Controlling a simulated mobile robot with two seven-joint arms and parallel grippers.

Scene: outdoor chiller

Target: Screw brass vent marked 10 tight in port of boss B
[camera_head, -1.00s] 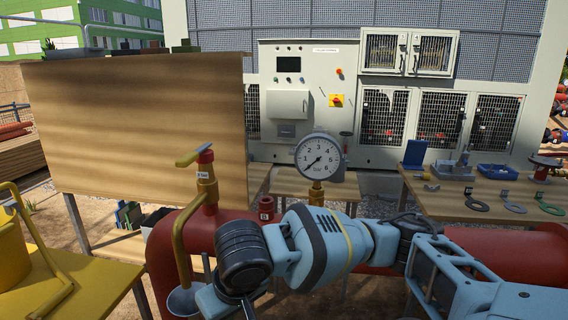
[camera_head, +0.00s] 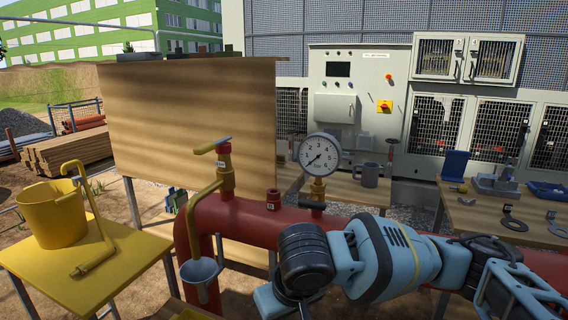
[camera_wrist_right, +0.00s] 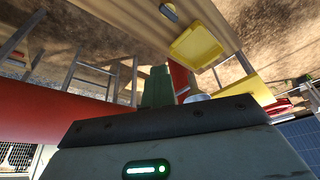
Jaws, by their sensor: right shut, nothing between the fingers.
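Boss B (camera_head: 272,202) is a short red stub on top of the red pipe (camera_head: 245,222), left of the pressure gauge (camera_head: 320,153). Its top looks open, but it is too small to see into. A tiny brass-coloured piece (camera_head: 461,188) lies on the right-hand table; I cannot read a number on it or tell whether it is the vent. My right arm reaches in below the gauge, in front of the pipe. The green fingers of my right gripper (camera_wrist_right: 157,87) are shut and empty in the right wrist view. My left gripper is not in view.
A brass tap (camera_head: 226,175) with a bent spout stands left of boss B, above a grey cup (camera_head: 200,273). A yellow table (camera_head: 135,252) at left holds a yellow bucket (camera_head: 50,215) and bent pipe. A grey mug (camera_head: 369,175) stands behind the gauge.

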